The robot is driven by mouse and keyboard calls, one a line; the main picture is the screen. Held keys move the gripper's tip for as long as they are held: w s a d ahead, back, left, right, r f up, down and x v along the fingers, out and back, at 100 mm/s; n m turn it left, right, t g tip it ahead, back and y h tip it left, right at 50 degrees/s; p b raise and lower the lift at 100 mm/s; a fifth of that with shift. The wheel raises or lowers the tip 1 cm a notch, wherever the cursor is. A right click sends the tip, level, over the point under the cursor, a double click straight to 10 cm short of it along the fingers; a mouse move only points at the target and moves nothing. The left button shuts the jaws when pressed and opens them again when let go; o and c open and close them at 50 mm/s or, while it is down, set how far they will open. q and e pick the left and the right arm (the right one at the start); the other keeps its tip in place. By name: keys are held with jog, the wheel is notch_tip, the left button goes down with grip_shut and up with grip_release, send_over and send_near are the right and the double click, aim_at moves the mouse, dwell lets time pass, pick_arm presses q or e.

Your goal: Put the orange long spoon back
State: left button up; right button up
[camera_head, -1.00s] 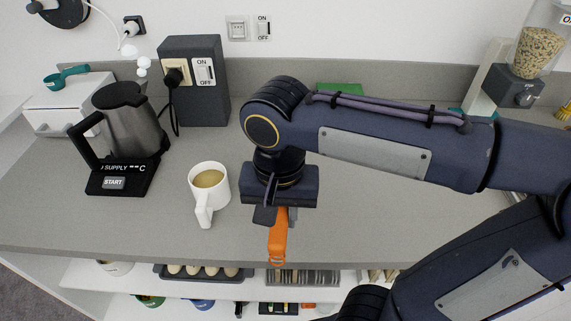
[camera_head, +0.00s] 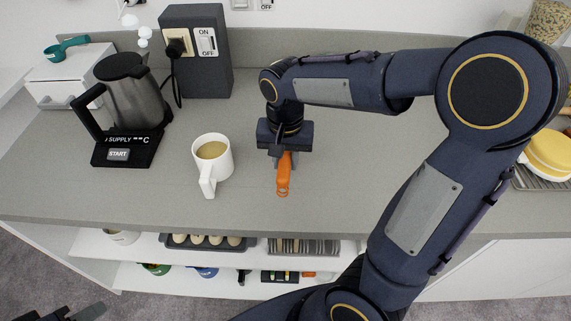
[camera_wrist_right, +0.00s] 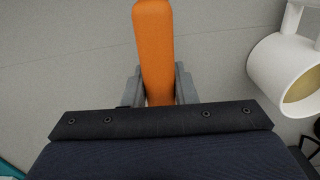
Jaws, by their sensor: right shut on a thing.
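The orange long spoon (camera_head: 284,178) is held in my right gripper (camera_head: 284,160), above or on the grey counter to the right of the white mug; I cannot tell whether it touches the counter. In the right wrist view the orange handle (camera_wrist_right: 154,50) runs up between the two grey fingers of my right gripper (camera_wrist_right: 158,85). The spoon's other end is hidden by the gripper. At the lower left of the head view part of my left gripper (camera_head: 80,314) shows, out over the floor, and its jaws are not clear.
A white mug (camera_head: 212,165) with a tan drink stands just left of the spoon. A kettle (camera_head: 137,95) on its base stands farther left, near a dark switch box (camera_head: 197,55). Shelves below the counter hold an egg tray (camera_head: 207,243). The counter (camera_head: 340,190) right of the spoon is clear.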

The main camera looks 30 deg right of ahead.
jog(key=shift+w+d+f, duration=0.1)
jog(key=shift+w+f, duration=0.1)
jog(key=shift+f, duration=0.05)
jog(key=shift+w+d+f, duration=0.1)
jog(key=shift+w+f, duration=0.05)
jog(key=shift+f, duration=0.75)
jog(key=shift+w+d+f, duration=0.1)
jog(key=shift+w+f, duration=0.05)
jog(key=shift+f, duration=0.75)
jog(key=o, duration=1)
jog(key=shift+f, duration=0.1)
